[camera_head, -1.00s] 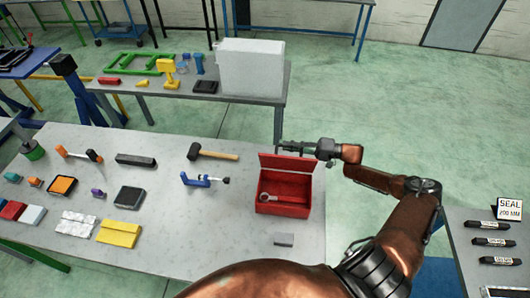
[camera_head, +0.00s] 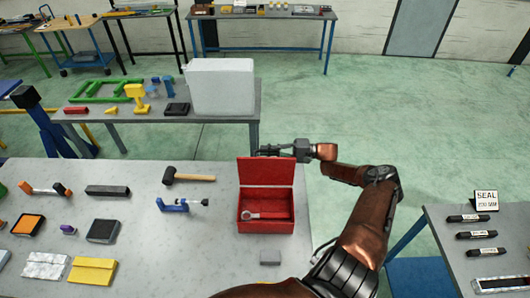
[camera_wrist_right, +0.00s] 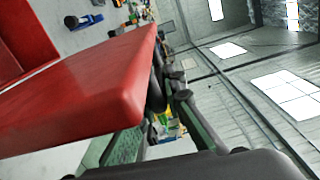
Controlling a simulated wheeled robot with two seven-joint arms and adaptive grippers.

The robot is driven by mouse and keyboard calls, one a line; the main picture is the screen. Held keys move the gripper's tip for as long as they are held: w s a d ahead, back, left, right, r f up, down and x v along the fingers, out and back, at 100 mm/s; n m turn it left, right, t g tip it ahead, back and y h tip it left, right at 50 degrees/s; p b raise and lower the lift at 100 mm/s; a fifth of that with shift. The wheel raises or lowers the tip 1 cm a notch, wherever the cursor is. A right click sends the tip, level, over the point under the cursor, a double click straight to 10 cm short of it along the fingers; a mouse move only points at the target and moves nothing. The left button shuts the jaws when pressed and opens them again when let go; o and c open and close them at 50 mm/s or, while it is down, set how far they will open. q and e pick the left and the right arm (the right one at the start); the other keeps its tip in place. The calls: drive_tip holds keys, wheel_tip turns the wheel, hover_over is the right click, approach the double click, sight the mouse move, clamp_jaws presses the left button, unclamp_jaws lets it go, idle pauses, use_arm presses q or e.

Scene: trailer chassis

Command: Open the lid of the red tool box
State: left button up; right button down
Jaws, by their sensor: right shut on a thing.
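The red tool box (camera_head: 266,226) stands on the grey table, its lid (camera_head: 265,172) raised at the back and roughly upright. A wrench (camera_head: 266,215) lies inside. My right gripper (camera_head: 268,151) is at the lid's top edge, reaching in from the right behind it. In the right wrist view the red lid (camera_wrist_right: 85,90) fills the left side, with the dark fingers (camera_wrist_right: 168,98) at its edge; the gripper is shut on the lid, though the contact is partly hidden. My left gripper is not in view.
A hammer (camera_head: 188,175), a blue clamp-like tool (camera_head: 175,206) and a small grey block (camera_head: 270,257) lie near the box. A white case (camera_head: 220,88) stands on the table behind. A side table (camera_head: 480,225) with dark labelled items is at right.

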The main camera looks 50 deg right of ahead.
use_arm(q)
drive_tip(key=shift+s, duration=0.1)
use_arm(e)
drive_tip(key=shift+d, duration=0.1)
drive_tip(key=c, duration=2)
unclamp_jaws()
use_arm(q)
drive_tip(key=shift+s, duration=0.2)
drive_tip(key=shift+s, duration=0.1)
use_arm(e)
drive_tip(key=v, duration=1.2)
drive_tip(key=shift+w, duration=0.1)
